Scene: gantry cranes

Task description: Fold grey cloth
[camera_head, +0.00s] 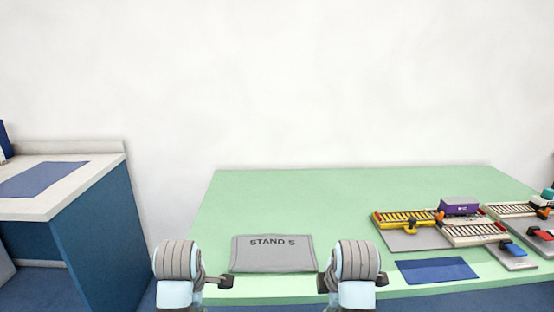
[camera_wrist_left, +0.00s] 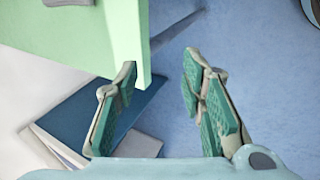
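The grey cloth (camera_head: 273,262) lies flat on the green table near its front edge, with dark lettering "STAND 5" facing up. Its left and right sides are close to my two arms. My left gripper (camera_head: 218,282) is at the cloth's lower left, in front of the table edge. In the left wrist view my left gripper (camera_wrist_left: 160,78) is open and empty, its green-padded fingers apart over the floor beside the table corner. My right gripper (camera_head: 323,283) is at the cloth's lower right, mostly hidden behind its own wrist; its opening cannot be seen.
The green table (camera_head: 300,190) is bare behind the cloth. At right are yellow crane frames (camera_head: 405,218), a purple container (camera_head: 459,206), other crane parts and a blue mat (camera_head: 436,270). A blue-sided white-topped counter (camera_head: 95,190) stands at left, across a gap.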

